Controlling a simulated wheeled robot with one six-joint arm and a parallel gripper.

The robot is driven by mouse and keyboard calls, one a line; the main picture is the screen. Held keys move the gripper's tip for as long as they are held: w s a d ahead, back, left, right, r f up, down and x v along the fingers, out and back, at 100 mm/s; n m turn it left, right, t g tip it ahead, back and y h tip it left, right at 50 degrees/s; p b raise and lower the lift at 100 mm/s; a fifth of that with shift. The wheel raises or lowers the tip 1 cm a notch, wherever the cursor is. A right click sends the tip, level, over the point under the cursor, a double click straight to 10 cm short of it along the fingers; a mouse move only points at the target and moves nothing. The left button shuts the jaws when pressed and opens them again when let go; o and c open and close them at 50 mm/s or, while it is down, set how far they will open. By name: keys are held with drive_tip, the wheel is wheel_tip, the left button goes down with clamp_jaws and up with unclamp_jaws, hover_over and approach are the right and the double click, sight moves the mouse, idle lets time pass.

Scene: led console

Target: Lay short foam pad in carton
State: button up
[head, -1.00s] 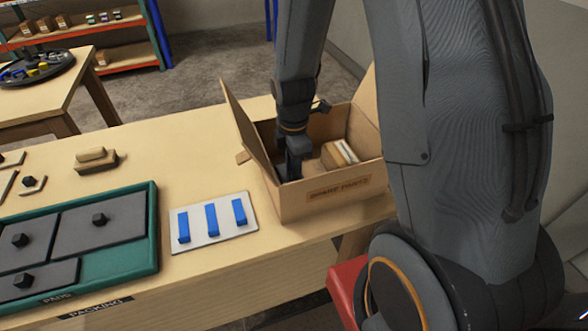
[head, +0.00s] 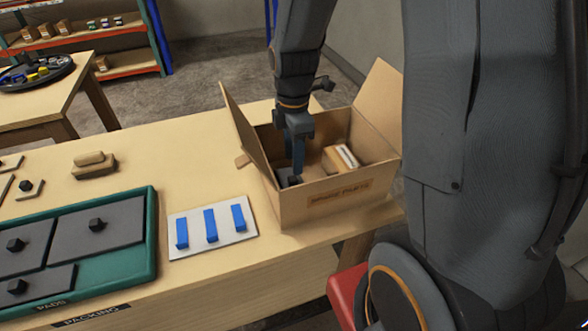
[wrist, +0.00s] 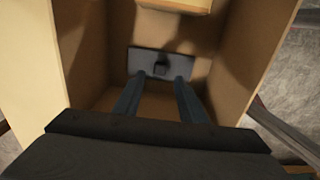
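A dark grey foam pad (wrist: 140,62) with a black knob lies inside the cardboard carton (head: 322,208), across its inner end in the wrist view. In the head view the pad (head: 281,176) is mostly hidden by the carton's near wall. My gripper (wrist: 161,77) is inside the carton, its two blue-grey fingers apart and empty. The fingertips are just short of the knob, which shows beyond the gap between them. In the head view my gripper (head: 298,176) points down into the left part of the carton. Contact with the pad cannot be told.
A boxed part (head: 338,157) sits in the carton's right part. The carton's flaps stand open. Left on the table are a white plate (head: 194,245) with blue blocks, a green tray (head: 147,265) with three grey knobbed pads, and stacked wooden blocks (head: 92,168).

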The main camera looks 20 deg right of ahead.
sight(293, 178)
wheel_tip(293, 178, up, 5)
drive_tip(key=s+f+m+t, duration=0.1)
drive_tip(key=s+m, duration=0.8)
drive_tip(key=m, duration=0.9)
drive_tip(key=shift+s+b, duration=0.2)
drive_tip(key=shift+b, duration=0.15)
drive_tip(key=shift+d, duration=0.1)
